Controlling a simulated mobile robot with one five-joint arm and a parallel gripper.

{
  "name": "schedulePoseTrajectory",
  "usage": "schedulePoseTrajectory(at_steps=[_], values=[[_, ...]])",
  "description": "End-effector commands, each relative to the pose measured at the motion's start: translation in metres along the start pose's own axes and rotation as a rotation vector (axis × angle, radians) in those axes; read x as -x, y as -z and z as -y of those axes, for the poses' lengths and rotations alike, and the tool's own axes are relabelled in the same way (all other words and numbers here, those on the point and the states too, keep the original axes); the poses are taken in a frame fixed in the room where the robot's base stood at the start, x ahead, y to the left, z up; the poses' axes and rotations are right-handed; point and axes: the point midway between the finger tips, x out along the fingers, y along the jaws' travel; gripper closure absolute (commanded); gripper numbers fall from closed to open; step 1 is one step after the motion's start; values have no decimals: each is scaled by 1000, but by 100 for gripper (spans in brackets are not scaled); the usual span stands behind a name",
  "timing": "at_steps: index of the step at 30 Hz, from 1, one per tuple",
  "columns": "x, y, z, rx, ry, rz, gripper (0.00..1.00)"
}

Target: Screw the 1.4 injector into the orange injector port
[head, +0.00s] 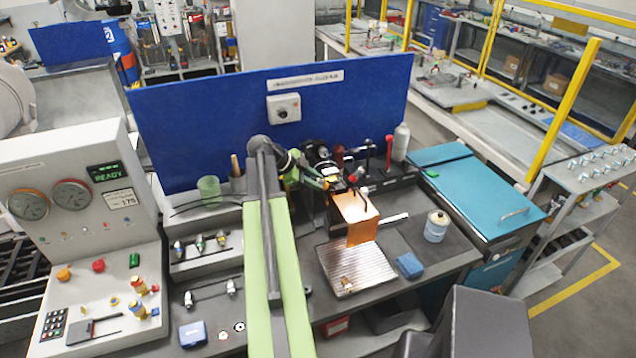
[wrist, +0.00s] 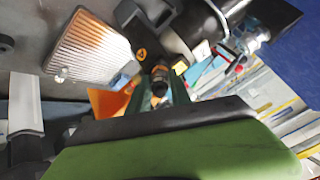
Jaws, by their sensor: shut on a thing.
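My gripper (head: 326,183) is at the dark machine unit at the back of the bench, at the end of my green arm. In the wrist view, my gripper (wrist: 163,92) is shut on a small dark injector (wrist: 160,76) with a brownish band, its far end toward a black block (wrist: 150,40). An orange triangle mark (wrist: 141,54) shows on that block, close beside the injector's far end. I cannot tell whether the injector touches or sits in a port. The injector's number is not readable, and the orange port itself is not clearly visible.
An orange sheet (head: 357,217) hangs in front of the unit, above a ribbed metal tray (head: 349,268). A blue sponge (head: 410,265) and a white can (head: 437,226) stand to the right. Several injectors (head: 200,243) stand in racks left of my arm. A blue panel (head: 205,125) closes the back.

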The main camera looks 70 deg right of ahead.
Motion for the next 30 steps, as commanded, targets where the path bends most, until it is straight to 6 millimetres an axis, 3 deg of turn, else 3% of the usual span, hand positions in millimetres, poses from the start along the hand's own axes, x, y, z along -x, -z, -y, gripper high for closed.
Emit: schedulePoseTrajectory(at_steps=[4, 18, 26, 27, 30], values=[[0, 0, 0, -105, 0, 0, 100], [-1, 1, 0, -988, -1, 1, 100], [-1, 1, 0, -1046, -1, 2, 100], [-1, 1, 0, -1046, -1, 2, 74], [-1, 1, 0, -1045, -1, 2, 61]])
